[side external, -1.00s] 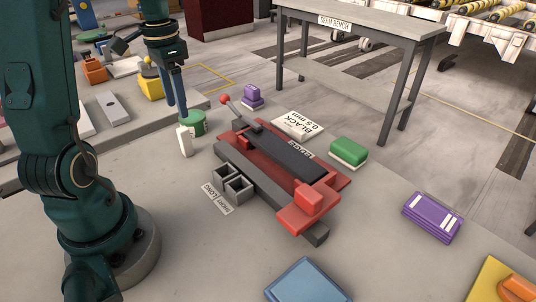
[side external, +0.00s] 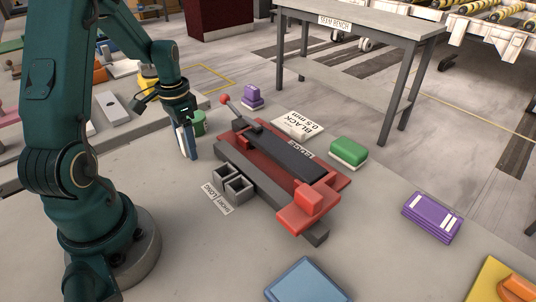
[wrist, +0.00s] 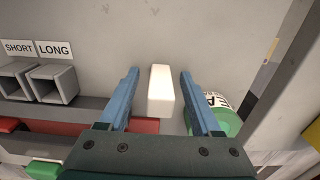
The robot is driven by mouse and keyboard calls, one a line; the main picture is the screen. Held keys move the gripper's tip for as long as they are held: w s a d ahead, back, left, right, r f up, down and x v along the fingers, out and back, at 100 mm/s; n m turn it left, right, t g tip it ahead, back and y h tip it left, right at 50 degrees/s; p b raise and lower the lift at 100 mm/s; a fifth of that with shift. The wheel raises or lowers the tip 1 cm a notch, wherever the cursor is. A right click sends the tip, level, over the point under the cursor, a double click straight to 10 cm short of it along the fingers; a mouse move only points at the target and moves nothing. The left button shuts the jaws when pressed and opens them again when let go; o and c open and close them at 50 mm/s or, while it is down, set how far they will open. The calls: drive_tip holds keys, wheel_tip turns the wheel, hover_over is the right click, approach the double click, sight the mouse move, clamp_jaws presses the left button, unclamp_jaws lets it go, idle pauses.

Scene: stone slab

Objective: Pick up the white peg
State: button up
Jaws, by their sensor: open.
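The white peg (wrist: 161,92) stands upright on the slab in the wrist view, between the two blue fingers of my gripper (wrist: 158,88). A gap shows on each side of the peg, so the fingers are open around it and not visibly touching it. In the side view my gripper (side external: 187,142) is low over the slab, and its fingers hide most of the peg. Only a thin white sliver of it shows there.
A green can (side external: 199,122) stands right beside the gripper. A red and grey fixture (side external: 265,160) lies to the right. Two open grey square sockets (side external: 232,185), labelled SHORT and LONG, sit at its near side. Bare slab lies in front.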

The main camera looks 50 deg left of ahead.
clamp_jaws()
drive_tip(key=shift+r, duration=0.1)
